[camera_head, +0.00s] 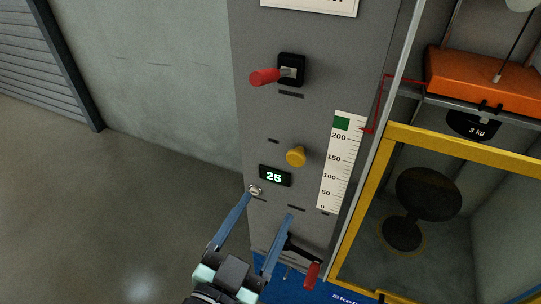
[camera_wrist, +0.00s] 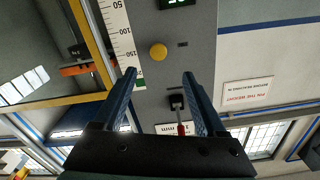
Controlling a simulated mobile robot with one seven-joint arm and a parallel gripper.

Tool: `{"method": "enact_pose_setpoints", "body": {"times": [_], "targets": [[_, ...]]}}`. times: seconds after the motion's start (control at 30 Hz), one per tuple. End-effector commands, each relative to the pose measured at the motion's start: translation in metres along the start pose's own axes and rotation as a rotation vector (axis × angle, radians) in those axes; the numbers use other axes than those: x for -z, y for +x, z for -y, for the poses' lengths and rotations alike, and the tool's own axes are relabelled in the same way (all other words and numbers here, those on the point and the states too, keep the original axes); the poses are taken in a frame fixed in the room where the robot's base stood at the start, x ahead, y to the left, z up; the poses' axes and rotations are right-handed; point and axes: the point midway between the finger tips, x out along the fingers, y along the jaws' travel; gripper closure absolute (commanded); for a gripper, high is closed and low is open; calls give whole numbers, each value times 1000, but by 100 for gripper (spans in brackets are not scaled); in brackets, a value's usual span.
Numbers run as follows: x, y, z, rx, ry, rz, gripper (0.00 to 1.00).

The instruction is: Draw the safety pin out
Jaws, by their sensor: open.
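No part is labelled as the safety pin. A round yellow knob (camera_head: 296,156) sticks out of the grey panel (camera_head: 262,125), above the display reading 25 (camera_head: 275,176); it also shows in the wrist view (camera_wrist: 158,52). A small metallic piece (camera_head: 255,190) shows at my left fingertip. I cannot tell which of these is the pin. My gripper (camera_head: 271,204) is open, its two blue fingers pointing up at the panel below the display. In the wrist view my fingers (camera_wrist: 159,73) are apart with nothing seen held between them, and the knob is beyond their tips.
A red-handled lever (camera_head: 265,77) is higher on the panel. A red-gripped crank (camera_head: 312,275) is low, close to my right finger. A scale (camera_head: 340,160) runs along the right edge. A yellow-framed cage (camera_head: 372,180) stands right. The floor at left is clear.

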Motion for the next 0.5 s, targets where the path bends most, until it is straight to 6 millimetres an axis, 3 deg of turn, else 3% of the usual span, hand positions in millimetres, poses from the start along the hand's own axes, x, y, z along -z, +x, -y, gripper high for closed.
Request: {"method": "enact_pose_setpoints", "body": {"times": [0.5], "targets": [[5,99,1,-2,3,-1,26]]}}
